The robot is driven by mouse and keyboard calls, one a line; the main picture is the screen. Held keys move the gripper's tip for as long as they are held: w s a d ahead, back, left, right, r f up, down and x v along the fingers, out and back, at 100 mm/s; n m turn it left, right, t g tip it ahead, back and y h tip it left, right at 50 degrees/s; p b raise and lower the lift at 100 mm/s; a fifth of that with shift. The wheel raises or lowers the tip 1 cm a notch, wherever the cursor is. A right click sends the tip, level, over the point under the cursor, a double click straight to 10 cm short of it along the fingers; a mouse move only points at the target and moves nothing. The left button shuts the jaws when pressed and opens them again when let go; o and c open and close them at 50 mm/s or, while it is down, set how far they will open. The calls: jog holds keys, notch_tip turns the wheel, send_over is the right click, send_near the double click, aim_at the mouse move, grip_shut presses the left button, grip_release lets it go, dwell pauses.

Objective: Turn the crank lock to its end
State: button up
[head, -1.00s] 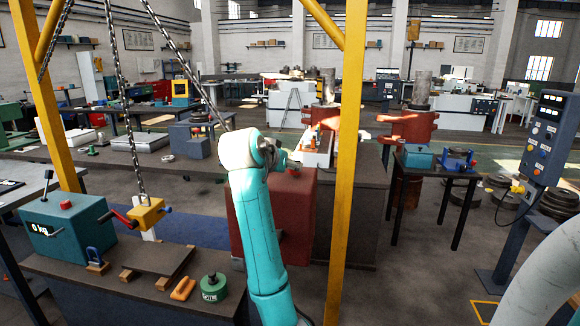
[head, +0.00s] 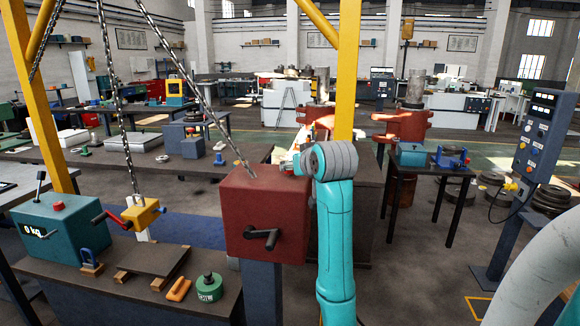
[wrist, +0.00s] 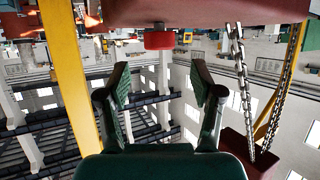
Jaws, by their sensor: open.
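A dark red box (head: 263,205) stands on a post at the middle of the head view, with a black crank (head: 264,237) on its front. In the wrist view the box's red underside or top face (wrist: 210,12) fills the upper edge. A red round knob (wrist: 160,40) sticks out from it on a short stem; it may be the crank lock. My gripper (wrist: 160,76) is open and empty, with its two fingers pointing toward the knob. The knob sits beyond the fingertips, apart from them. In the head view my arm hides the gripper and the knob.
Chains (head: 215,120) run down to the red box and to a yellow block (head: 140,214). A teal box (head: 62,232) with a display stands at left. A yellow post (head: 343,92) rises behind my arm. A control panel (head: 533,145) stands at right.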

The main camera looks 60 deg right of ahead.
jog(key=x, duration=0.7)
jog(key=c, duration=1.2)
